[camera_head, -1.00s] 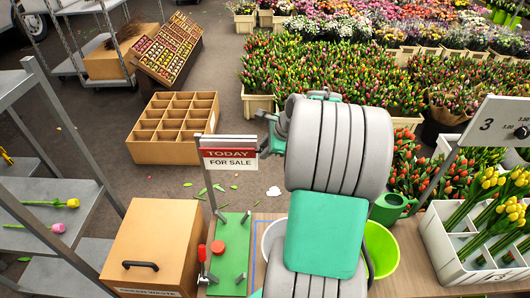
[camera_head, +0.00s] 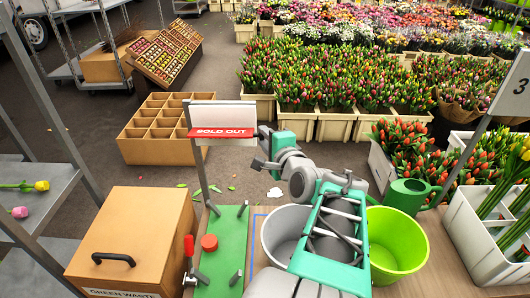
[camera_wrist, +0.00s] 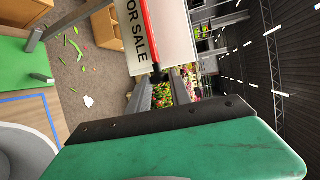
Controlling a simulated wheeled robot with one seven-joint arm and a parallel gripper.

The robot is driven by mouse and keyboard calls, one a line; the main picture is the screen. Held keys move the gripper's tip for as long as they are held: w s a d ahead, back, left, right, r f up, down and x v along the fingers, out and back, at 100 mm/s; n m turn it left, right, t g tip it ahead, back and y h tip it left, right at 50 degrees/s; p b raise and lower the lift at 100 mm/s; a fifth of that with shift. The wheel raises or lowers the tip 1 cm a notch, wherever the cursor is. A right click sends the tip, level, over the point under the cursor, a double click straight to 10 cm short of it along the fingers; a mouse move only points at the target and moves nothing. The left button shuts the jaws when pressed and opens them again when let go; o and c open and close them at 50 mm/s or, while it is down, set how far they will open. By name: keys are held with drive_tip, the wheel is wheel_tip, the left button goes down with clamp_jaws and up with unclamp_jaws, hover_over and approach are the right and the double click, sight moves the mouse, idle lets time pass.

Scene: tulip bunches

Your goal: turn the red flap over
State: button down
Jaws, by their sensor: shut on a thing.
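The red flap (camera_head: 222,132) hangs on the sign in the head view. It shows as a narrow red band reading "SOLD OUT", seen at a steep angle, below the white panel (camera_head: 224,113). In the wrist view the flap (camera_wrist: 146,25) is a thin red strip nearly edge-on, beside a white face reading "FOR SALE". My gripper (camera_head: 262,148) is at the flap's right end, shut on its edge. In the wrist view the dark fingertips (camera_wrist: 158,74) meet the end of the red strip. The exact contact is partly hidden by the fingers.
Below the sign is a green board (camera_head: 228,250) with a red knob and a red-handled clamp. A wooden green-waste box (camera_head: 135,235) stands left. A grey bucket (camera_head: 272,238), a lime bucket (camera_head: 400,240) and a watering can (camera_head: 410,193) are near my arm.

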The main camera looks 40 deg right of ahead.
drive_tip(key=shift+w+d+f+n+t+h+b, duration=0.15)
drive_tip(key=shift+f+n+t+b, duration=0.95)
drive_tip(key=shift+b, duration=1.85)
drive_tip(key=shift+w+f+n+t+h+b, duration=0.1)
drive_tip(key=shift+f+n+t+b, duration=0.45)
drive_tip(key=shift+t+b, duration=1.75)
drive_tip(key=shift+w+d+f+n+t+h+b, duration=0.15)
drive_tip(key=shift+f+n+t+b, duration=0.75)
drive_tip(key=shift+b, duration=2.65)
drive_tip(key=shift+f+m, duration=0.25)
drive_tip(key=shift+m, duration=0.1)
drive_tip(key=c, duration=1.2)
unclamp_jaws()
